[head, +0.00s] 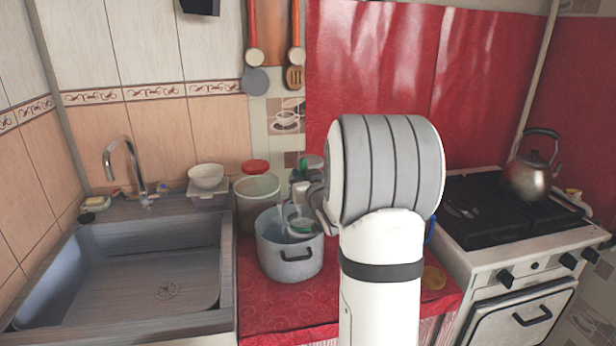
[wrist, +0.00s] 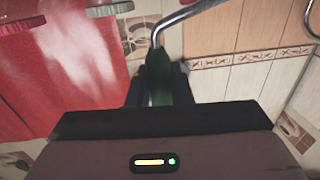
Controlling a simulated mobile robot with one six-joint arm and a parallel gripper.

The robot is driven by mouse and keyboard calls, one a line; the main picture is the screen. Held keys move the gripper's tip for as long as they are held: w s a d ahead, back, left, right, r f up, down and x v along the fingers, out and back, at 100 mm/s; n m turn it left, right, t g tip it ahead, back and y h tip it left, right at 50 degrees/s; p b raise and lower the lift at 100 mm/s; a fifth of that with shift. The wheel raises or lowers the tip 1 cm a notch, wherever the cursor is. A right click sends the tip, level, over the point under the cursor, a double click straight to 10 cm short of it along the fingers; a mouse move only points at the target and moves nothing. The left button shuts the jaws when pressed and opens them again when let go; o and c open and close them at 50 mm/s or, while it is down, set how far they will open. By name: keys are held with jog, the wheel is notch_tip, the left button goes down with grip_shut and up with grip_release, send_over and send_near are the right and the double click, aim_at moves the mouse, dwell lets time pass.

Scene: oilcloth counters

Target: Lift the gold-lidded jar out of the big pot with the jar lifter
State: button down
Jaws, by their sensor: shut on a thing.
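The big pot (head: 289,262), grey with dark handles, stands on the red oilcloth left of my arm. Pale, blurred shapes and a small round greenish-rimmed thing (head: 302,227) show at its mouth. I cannot make out a gold lid or tell which shape is the jar. My gripper (wrist: 158,88) is shut on the green handle of the jar lifter (wrist: 158,72), whose bent metal rod runs up and right in the wrist view. In the head view my gripper is above the pot's back right side, partly hidden by my arm. Whether the lifter grips the jar is hidden.
A translucent bucket (head: 257,203) stands close behind the pot. The sink (head: 150,268) and tap (head: 122,150) are to the left. The stove (head: 480,215) with a kettle (head: 530,178) is to the right. Utensils (head: 255,75) hang on the wall behind.

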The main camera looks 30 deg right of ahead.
jog(key=shift+r, duration=0.25)
notch_tip(320, 180, up, 16)
jog(key=p, duration=0.9)
jog(key=shift+r+p, duration=0.15)
jog(key=shift+p, duration=0.25)
dwell(0.8)
jog(key=s+d+p, duration=0.2)
jog(key=s+d, duration=0.5)
jog(key=s, duration=0.5)
jog(key=shift+s+d, duration=0.4)
dwell(1.4)
dwell(0.7)
